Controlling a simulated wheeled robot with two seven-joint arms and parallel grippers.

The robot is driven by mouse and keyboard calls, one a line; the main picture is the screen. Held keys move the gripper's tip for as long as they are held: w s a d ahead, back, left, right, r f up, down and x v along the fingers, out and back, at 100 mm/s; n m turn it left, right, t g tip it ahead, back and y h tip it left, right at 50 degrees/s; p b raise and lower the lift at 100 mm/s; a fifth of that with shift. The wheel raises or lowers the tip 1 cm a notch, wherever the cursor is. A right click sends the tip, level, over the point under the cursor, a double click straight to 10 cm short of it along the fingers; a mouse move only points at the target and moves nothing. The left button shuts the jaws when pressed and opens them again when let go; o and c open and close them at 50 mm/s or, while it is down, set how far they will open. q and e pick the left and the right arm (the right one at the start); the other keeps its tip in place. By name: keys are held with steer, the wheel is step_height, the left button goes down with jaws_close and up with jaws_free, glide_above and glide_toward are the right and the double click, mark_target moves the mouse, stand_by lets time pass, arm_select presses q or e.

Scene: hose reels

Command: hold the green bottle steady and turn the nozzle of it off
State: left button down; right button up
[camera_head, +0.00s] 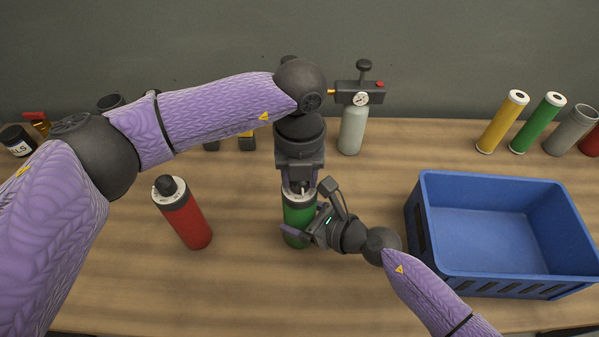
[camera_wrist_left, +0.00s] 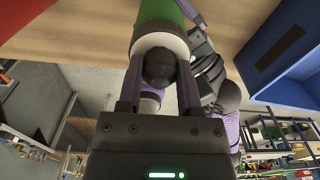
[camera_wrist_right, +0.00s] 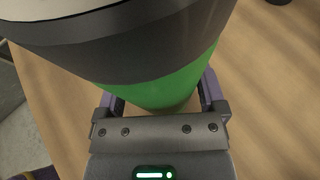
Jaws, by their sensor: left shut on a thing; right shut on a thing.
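The green bottle (camera_head: 298,214) stands upright on the table in front of me. My right gripper (camera_head: 308,232) is shut on its green body from the right side. In the right wrist view the body (camera_wrist_right: 165,82) lies between the two fingers, below a wide dark band. My left gripper (camera_head: 299,187) comes down from above and is shut on the dark nozzle (camera_wrist_left: 159,68) on top of the bottle. In the left wrist view the nozzle is between the fingers, with a white collar around it. In the head view the left gripper hides the nozzle.
A red bottle (camera_head: 183,216) with a black top stands to the left. A blue crate (camera_head: 422,230) stands to the right. A grey bottle (camera_head: 352,130) with a gauge is behind, and several coloured tubes (camera_head: 537,122) stand at the back right.

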arm_select(q)
steer(key=shift+m, duration=0.3)
stand_by(0.4)
steer(key=shift+c, duration=1.3)
jaws_free()
